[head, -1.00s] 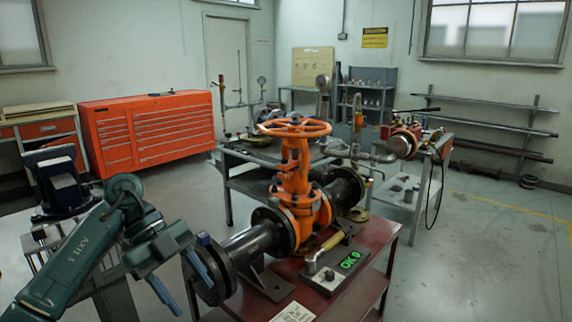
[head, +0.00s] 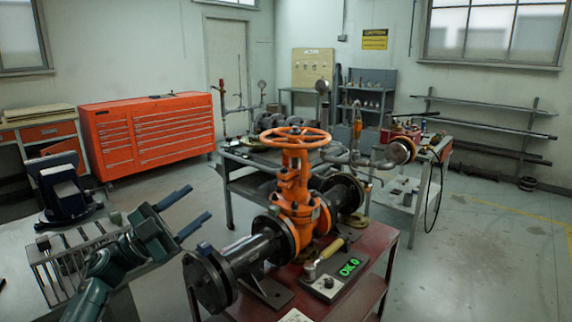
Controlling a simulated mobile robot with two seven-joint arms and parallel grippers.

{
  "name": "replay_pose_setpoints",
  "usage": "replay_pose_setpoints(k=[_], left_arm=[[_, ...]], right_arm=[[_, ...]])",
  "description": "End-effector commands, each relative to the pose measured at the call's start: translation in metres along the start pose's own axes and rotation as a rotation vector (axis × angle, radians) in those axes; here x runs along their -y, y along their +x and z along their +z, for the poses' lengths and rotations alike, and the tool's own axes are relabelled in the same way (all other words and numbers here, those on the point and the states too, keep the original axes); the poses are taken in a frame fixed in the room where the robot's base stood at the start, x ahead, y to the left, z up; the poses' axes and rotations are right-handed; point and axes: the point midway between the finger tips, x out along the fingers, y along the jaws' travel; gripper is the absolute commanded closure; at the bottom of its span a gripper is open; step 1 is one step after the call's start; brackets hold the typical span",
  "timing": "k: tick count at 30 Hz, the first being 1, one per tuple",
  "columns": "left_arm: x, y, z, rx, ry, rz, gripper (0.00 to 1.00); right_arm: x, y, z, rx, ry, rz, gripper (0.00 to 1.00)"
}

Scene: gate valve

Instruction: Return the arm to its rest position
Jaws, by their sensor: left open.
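My left gripper (head: 190,212) is open and empty, its two blue fingers pointing up and to the right. It is to the left of the orange gate valve (head: 293,190) and apart from it, near the black pipe flange (head: 210,281) at the valve's near end. The valve's orange handwheel (head: 290,137) sits level on top of its stem. The valve and its black pipe stand on a dark red bench (head: 345,287). My right gripper is not in view.
A grey table at the left holds a metal rack (head: 75,262) and a dark blue vise-like device (head: 66,192). Behind the valve stands a cart with pipe fittings (head: 405,193). An orange tool chest (head: 147,134) lines the back wall.

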Motion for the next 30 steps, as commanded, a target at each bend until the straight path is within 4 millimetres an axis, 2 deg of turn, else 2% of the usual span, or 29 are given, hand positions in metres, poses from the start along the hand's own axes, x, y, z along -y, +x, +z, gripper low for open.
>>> replay_pose_setpoints(k=[1,3,6,9,14,17,20,21,26,29,30], left_arm=[[0.026,-0.002,0.006,0.034,0.029,-0.136,0.48],[0.059,-0.011,0.018,0.108,0.06,-0.315,0.48],[0.096,-0.032,0.044,0.263,0.072,-0.527,0.48],[0.115,-0.057,0.072,0.44,0.052,-0.663,0.48],[0.118,-0.092,0.112,0.7,-0.016,-0.751,0.48],[0.109,-0.109,0.133,0.847,-0.069,-0.753,0.48],[0.092,-0.125,0.152,0.981,-0.127,-0.722,0.48],[0.068,-0.13,0.157,0.988,-0.139,-0.7,0.48],[-0.004,-0.148,0.167,1.023,-0.192,-0.632,0.48],[-0.057,-0.162,0.169,1.05,-0.238,-0.585,0.48],[-0.081,-0.168,0.168,1.061,-0.261,-0.564,0.48]], right_arm=[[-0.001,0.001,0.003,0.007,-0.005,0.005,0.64],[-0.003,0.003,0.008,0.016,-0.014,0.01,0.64],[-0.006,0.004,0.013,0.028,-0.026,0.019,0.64],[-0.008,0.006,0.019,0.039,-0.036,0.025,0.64],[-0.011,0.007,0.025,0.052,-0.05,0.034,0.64],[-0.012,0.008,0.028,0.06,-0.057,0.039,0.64],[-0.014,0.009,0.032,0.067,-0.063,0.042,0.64],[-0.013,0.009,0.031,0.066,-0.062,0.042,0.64],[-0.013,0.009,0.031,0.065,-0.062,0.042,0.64],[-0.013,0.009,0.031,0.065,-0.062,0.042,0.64],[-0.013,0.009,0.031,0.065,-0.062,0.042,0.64]])
